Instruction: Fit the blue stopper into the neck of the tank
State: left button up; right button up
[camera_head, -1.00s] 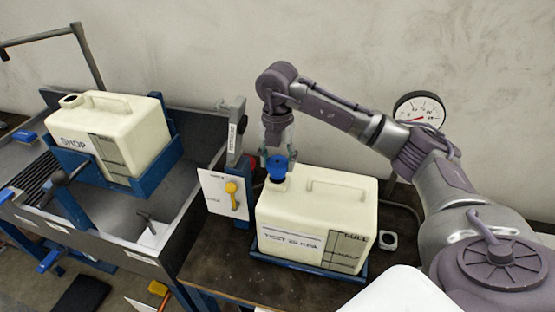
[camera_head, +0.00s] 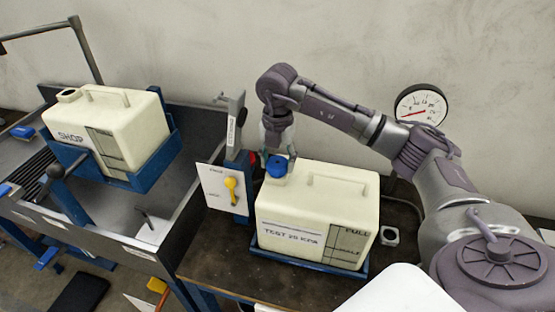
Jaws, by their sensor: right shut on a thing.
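The cream tank (camera_head: 310,218) labelled "TEST 25 KPA" stands upright in a blue tray on the bench. The blue stopper (camera_head: 276,166) is at the tank's neck, at its left top corner. My right gripper (camera_head: 277,152) points down from above and is shut on the stopper, with its fingers on either side. The neck is hidden under the stopper, so I cannot tell how deep it sits. My left gripper is not in view.
A second cream tank (camera_head: 108,128) marked "SHOP" sits in a blue cradle over a grey sink. A white panel with a yellow lever (camera_head: 231,188) stands just left of the test tank. A round gauge (camera_head: 421,105) is on the wall behind my right arm.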

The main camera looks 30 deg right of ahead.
aim_at(278, 162)
jog(key=shift+f, duration=0.35)
jog(key=o, duration=1.6)
jog(key=shift+o, duration=0.2)
jog(key=shift+r, duration=0.15)
notch_tip(278, 162, up, 12)
jog(key=shift+f, duration=0.2)
